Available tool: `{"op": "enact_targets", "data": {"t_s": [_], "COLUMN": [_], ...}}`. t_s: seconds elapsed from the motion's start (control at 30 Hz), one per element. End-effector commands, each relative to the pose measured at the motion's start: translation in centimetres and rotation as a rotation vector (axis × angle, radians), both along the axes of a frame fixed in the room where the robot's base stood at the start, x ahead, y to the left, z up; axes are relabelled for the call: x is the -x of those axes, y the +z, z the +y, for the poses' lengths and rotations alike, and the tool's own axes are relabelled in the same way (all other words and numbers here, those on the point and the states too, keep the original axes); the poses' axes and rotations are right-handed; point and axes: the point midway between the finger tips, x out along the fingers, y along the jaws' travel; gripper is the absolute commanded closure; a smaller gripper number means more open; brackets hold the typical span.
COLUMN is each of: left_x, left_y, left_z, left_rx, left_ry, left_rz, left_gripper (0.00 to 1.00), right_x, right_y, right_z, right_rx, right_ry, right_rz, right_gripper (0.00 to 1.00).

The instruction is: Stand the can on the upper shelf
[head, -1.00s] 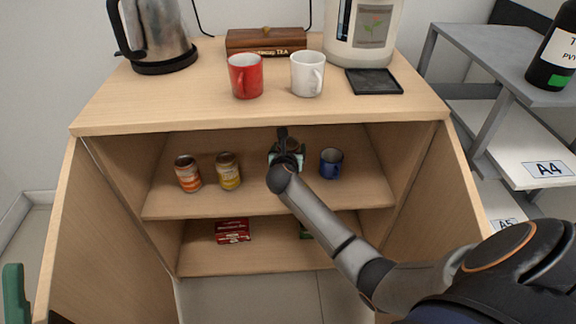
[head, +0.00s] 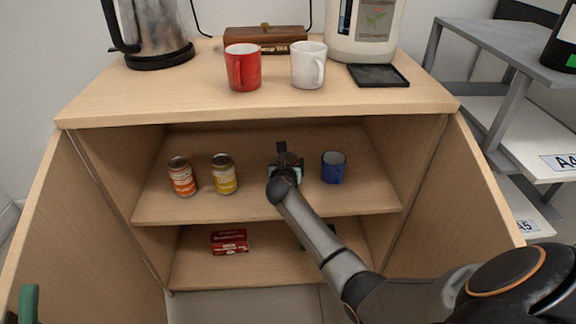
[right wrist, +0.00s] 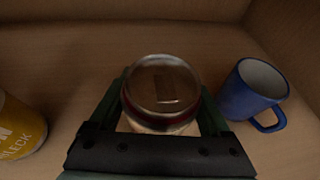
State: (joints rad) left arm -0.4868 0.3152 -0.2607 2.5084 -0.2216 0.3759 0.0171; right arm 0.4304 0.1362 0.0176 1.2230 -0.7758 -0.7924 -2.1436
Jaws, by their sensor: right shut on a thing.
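The can (right wrist: 162,85) is upright between the fingers of my right gripper (head: 286,168), over the cupboard's upper shelf (head: 255,207). My right gripper is shut on it; its green fingers flank the can in the right wrist view. In the head view the gripper hides most of the can. I cannot tell whether its base touches the shelf. A green finger, seemingly of my left gripper (head: 28,302), shows at the lower left edge of the head view; its opening cannot be judged.
A blue mug (head: 333,168) stands right of the can. A yellow-labelled can (head: 224,175) and an orange-labelled can (head: 181,177) stand to the left. A red box (head: 229,242) lies on the lower shelf. Open doors (head: 75,225) flank the cupboard.

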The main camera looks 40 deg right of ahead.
Motion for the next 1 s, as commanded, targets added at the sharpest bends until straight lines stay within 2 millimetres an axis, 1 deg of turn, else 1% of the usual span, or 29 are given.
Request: {"op": "enact_targets", "data": {"t_s": [0.07,0.2,0.23,0.37,0.4,0.6,0.7,0.87,1.0], "left_x": [0.0,0.0,0.0,0.0,0.0,0.0,0.0,0.1,0.2], "left_y": [0.2,0.2,0.2,0.3,0.3,0.3,0.5,2.3,4.4], "left_z": [0.0,0.1,0.1,0.1,0.1,0.2,0.2,0.3,0.6], "left_rx": [0.005,0.012,0.013,0.016,0.016,0.016,0.016,0.025,0.035], "left_ry": [0.001,0.004,0.005,0.005,0.005,0.005,0.005,0.000,-0.007], "left_rz": [-0.001,-0.002,-0.002,-0.004,-0.004,-0.006,-0.006,-0.008,-0.014], "left_gripper": [0.50,0.50,0.50,0.50,0.50,0.50,0.50,0.50,0.50], "right_x": [-0.1,-0.1,0.0,0.0,0.0,0.0,0.0,1.6,3.8], "right_y": [0.3,-0.1,-0.3,-0.2,-0.2,-0.2,0.2,1.4,2.6], "right_z": [0.0,0.0,0.0,0.0,0.0,0.0,0.0,1.3,3.2], "right_rx": [0.002,0.002,0.001,0.001,0.001,-0.001,0.000,0.000,0.000], "right_ry": [0.001,0.001,0.000,0.000,0.000,0.000,0.000,0.001,0.003], "right_rz": [-0.004,-0.003,-0.001,-0.001,-0.001,-0.001,-0.001,0.000,0.002], "right_gripper": [1.00,1.00,0.18,0.03,0.00,0.00,0.00,0.00,0.00]}}
